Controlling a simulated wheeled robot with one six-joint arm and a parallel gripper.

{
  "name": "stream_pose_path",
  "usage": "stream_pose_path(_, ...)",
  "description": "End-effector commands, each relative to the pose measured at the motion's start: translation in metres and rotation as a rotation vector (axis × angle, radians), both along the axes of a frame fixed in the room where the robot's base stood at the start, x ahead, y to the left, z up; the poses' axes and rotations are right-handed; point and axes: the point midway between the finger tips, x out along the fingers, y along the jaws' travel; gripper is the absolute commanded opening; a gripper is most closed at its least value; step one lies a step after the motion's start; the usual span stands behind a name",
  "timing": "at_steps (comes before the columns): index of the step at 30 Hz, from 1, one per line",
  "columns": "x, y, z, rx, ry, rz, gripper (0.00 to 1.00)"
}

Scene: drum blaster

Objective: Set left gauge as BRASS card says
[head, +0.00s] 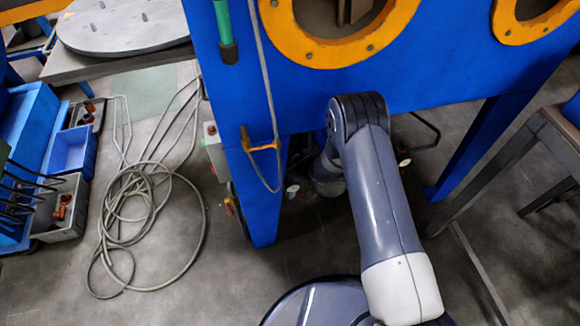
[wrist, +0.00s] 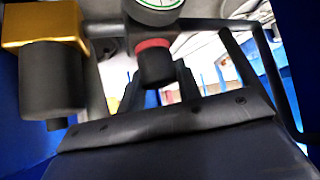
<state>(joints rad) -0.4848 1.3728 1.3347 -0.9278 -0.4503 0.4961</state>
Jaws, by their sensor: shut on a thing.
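In the wrist view, a round gauge (wrist: 158,4) with a white face and green marks is cut off by the top edge. Its needle and numbers cannot be read. Below it is a black knob (wrist: 154,66) with a red ring at its top. The dark fingers of my gripper (wrist: 158,86) stand at both sides of the knob's lower end, shut on it. No BRASS card shows in either view.
A gold-coloured block (wrist: 45,25) with a black cylinder (wrist: 52,80) sits close left of the knob in the wrist view. In the head view, a coiled grey hose (head: 150,190) lies on the floor, and a metal table (head: 540,150) stands at right.

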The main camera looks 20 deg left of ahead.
Motion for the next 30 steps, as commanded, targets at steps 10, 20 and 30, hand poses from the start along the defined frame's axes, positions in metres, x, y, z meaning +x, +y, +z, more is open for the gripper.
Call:
stream_pose_path(10,0.001,0.0005,0.003,0.002,-0.002,0.098,0.1)
stream_pose_path(20,0.0004,0.0009,0.0006,0.002,-0.001,0.141,0.1)
stream_pose_path(30,0.0004,0.0008,0.0004,0.001,-0.001,0.14,0.47)
